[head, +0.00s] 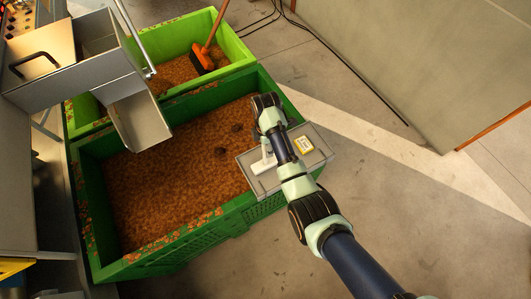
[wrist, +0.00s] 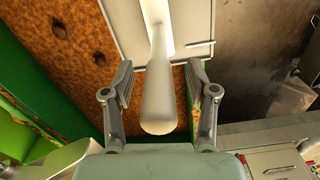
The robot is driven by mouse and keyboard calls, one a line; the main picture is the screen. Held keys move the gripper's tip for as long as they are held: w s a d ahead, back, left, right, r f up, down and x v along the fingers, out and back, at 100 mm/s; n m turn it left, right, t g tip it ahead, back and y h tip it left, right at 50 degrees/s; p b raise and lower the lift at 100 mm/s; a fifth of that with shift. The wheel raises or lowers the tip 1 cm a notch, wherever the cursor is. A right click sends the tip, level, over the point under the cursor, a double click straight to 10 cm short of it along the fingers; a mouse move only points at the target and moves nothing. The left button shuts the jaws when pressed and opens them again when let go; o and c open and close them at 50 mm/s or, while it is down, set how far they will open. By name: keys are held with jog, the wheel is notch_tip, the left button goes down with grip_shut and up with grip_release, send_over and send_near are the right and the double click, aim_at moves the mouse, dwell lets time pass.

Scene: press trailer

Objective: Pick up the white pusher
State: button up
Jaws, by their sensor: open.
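The white pusher (head: 264,163) lies on a grey tray (head: 244,160) at the right rim of the dark green crate. In the wrist view its pale rounded handle (wrist: 158,95) runs up the middle of the picture, between my gripper's two fingers. My gripper (wrist: 158,72) is open, one finger on each side of the handle, with a visible gap on both sides. In the head view my arm covers part of the tray, and I cannot make out the fingers there.
The dark green crate (head: 88,205) holds brown granules. A light green crate (head: 236,47) behind it holds an orange-handled broom (head: 205,55). A metal chute (head: 140,122) hangs over the crates at left. Floor at right is clear.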

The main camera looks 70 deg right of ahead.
grip_shut()
dwell(0.3)
dwell(0.4)
